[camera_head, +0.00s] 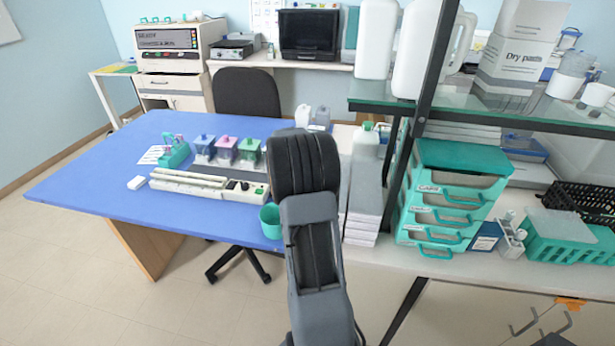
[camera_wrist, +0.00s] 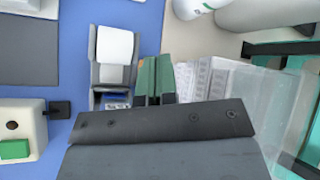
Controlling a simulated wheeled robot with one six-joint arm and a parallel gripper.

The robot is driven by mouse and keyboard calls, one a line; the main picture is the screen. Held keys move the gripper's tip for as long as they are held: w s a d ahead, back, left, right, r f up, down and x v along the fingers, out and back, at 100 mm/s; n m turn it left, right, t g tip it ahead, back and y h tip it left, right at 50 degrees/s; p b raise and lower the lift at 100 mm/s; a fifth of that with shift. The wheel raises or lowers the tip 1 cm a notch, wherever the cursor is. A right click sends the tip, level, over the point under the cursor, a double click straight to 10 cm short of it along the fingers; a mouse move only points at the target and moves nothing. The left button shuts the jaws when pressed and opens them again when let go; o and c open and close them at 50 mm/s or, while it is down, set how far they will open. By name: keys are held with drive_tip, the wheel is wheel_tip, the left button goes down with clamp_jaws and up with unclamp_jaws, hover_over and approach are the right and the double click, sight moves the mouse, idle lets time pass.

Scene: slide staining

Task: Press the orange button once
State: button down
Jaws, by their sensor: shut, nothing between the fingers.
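I see no orange button in either view. A long white staining device (camera_head: 205,187) lies on the blue table, with a black knob and a green button at its right end. In the wrist view, a white device end (camera_wrist: 30,112) at the left edge shows a dark knob (camera_wrist: 12,125) and a green button (camera_wrist: 15,149). My gripper (camera_wrist: 160,122) shows as a dark bar low in the wrist view, shut and empty, to the right of that device end and apart from it in the picture. My arm hides it in the head view.
Staining jars (camera_head: 226,149) stand behind the white device. A teal cup (camera_head: 270,221) is at the table's front edge, beside my arm. A shelf post (camera_head: 428,90) and teal drawers (camera_head: 452,205) stand to the right. The table's left part (camera_head: 85,180) is clear.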

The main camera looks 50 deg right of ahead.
drive_tip(key=shift+f, duration=0.2)
drive_tip(key=shift+f, duration=0.2)
drive_tip(key=shift+f+b, duration=0.45)
drive_tip(key=shift+f, duration=0.1)
idle(1.0)
drive_tip(key=shift+s+a+f+b, duration=0.1)
drive_tip(key=shift+f+b, duration=0.1)
drive_tip(key=shift+f, duration=0.2)
drive_tip(key=shift+s+a+f+b, duration=0.1)
drive_tip(key=shift+f+b, duration=0.05)
drive_tip(key=shift+f, duration=0.2)
idle(0.5)
drive_tip(key=shift+r, duration=0.15)
drive_tip(key=shift+w+d+r+p, duration=0.1)
drive_tip(key=shift+r+p, duration=0.5)
drive_tip(key=shift+p, duration=0.1)
drive_tip(key=shift+w+d+r+p, duration=0.1)
drive_tip(key=shift+r+p, duration=0.45)
drive_tip(key=shift+p, duration=0.1)
drive_tip(key=shift+r, duration=0.2)
wheel_tip(320, 180, up, 5)
drive_tip(key=p, duration=0.5)
drive_tip(key=shift+p, duration=0.3)
